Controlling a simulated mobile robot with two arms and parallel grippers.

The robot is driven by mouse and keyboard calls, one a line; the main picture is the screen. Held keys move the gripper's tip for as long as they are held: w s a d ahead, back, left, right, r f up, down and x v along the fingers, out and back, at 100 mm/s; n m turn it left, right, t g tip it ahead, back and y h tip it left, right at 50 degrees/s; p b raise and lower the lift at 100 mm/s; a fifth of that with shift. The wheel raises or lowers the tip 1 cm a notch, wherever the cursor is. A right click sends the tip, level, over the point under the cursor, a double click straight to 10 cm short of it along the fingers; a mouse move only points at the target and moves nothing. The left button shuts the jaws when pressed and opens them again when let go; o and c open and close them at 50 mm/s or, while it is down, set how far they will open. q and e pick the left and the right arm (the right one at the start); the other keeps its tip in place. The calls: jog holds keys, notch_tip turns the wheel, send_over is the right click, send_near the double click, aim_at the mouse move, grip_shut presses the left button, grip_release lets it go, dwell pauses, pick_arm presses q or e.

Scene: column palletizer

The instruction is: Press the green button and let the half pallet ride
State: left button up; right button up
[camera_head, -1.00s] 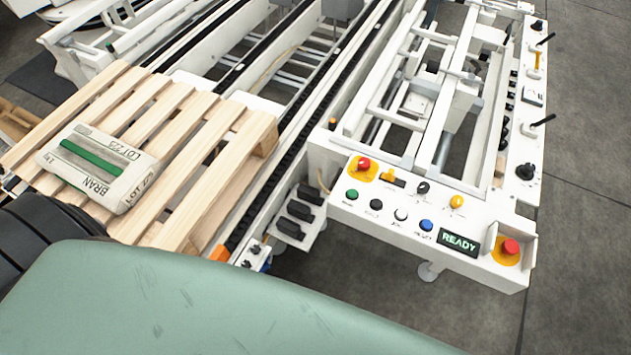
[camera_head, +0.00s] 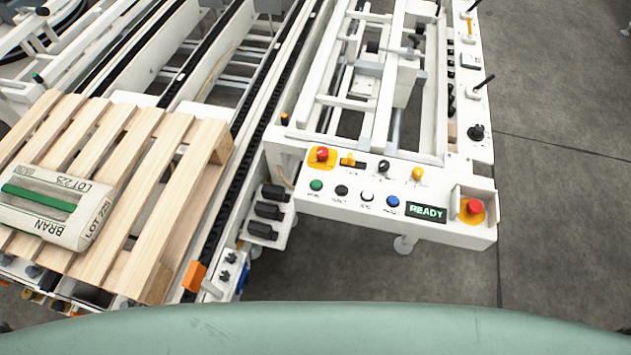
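The green button (camera_head: 316,185) is at the left end of the lower row on the white control panel (camera_head: 330,209). A small display (camera_head: 426,212) on that panel reads READY. The wooden half pallet (camera_head: 150,190) is at the left of the view, beside the black chain tracks of the conveyor. One white sack (camera_head: 50,206) with a green stripe, marked BRAN and LOT 225, lies flat on its slats. Neither of my grippers is in view.
Black, white and blue buttons follow the green one; the blue button (camera_head: 393,201) is nearest the display. Two red mushroom buttons on yellow plates sit at the upper left (camera_head: 322,153) and right end (camera_head: 473,206). Bare grey floor (camera_head: 565,150) lies to the right.

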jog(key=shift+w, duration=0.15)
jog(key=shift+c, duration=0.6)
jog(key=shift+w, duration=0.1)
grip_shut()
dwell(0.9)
